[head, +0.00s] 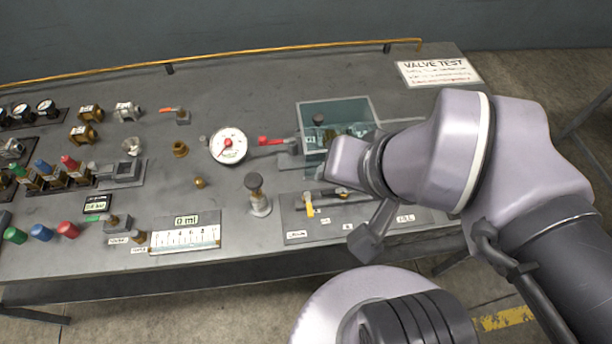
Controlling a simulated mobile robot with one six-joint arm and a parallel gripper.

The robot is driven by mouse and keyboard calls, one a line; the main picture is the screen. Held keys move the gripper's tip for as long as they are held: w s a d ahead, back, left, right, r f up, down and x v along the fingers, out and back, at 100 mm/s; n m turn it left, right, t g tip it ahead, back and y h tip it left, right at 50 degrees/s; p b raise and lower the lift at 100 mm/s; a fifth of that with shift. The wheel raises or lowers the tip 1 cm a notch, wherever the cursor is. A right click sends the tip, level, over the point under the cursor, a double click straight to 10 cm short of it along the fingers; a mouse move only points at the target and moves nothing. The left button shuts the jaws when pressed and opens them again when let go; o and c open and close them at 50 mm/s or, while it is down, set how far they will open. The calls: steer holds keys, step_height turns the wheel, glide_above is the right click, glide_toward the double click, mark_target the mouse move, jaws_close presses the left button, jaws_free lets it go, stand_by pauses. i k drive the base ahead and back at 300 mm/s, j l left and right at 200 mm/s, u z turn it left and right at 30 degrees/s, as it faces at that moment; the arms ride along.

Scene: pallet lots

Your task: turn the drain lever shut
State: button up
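Several levers show on the grey bench, and I cannot tell from their labels which one is the drain lever. A red lever (270,141) lies level between the round gauge (228,146) and the clear tank (334,112). A yellow lever (309,206) points toward the front edge on a labelled plate (296,226) in front of the tank. An orange lever (171,109) and a green lever (97,219) are farther left. My gripper (366,240) hangs over the right part of that plate, apart from the yellow lever. Its fingers are too unclear to judge.
A "VALVE TEST" sign (438,72) lies at the back right. A black-knobbed plunger (257,195) stands upright left of the plate. A display reading 0 ml (186,220) is near the front edge. Brass fittings and coloured caps crowd the left side. A yellow rail (250,50) runs along the back.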

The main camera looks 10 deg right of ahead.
mark_target(307, 194)
steer(key=j+z, duration=0.25)
steer(key=j, duration=0.25)
steer(key=k+j+z, duration=0.1)
steer(key=j+z, duration=0.15)
steer(key=j, duration=0.25)
steer(key=k+j+z, duration=0.1)
steer(key=j+z, duration=0.15)
steer(key=j, duration=0.25)
